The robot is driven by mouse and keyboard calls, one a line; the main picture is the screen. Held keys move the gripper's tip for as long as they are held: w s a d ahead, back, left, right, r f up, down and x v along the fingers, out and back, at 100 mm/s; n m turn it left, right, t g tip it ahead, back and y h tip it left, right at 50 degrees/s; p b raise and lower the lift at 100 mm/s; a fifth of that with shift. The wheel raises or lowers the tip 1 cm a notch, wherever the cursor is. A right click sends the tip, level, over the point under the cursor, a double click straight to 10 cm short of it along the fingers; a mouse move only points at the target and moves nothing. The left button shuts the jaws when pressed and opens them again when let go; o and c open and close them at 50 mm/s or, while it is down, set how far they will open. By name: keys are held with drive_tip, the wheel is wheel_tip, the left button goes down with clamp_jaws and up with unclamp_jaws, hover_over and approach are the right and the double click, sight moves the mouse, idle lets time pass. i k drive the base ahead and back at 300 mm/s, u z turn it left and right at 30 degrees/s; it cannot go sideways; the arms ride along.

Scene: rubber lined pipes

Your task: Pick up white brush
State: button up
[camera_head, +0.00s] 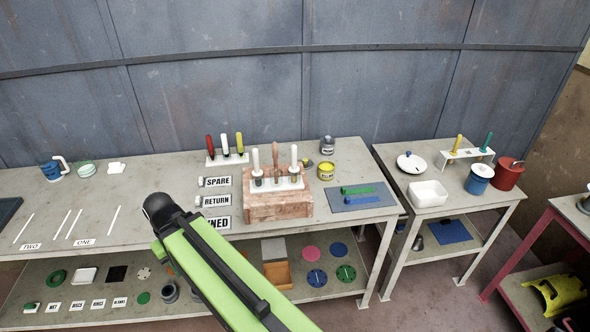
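One is the left white brush (255,158), the other the right white brush (294,155). A brown-handled tool (275,155) stands between them. A white-handled tool (225,144) also stands in a small rack behind, between a red and a yellow one; I cannot tell whether it is a brush. My green arm rises from the bottom to a black joint, left of and in front of the box. My gripper's fingers are not visible.
A yellow can (326,171) and a blue mat (361,197) lie right. Another table (438,212) stands farther right, beyond a gap. A metal wall (230,95) closes the back.

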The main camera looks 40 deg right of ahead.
sight(294, 168)
drive_tip(key=z, duration=0.1)
drive_tip(key=i, duration=0.9)
drive_tip(key=u, duration=0.05)
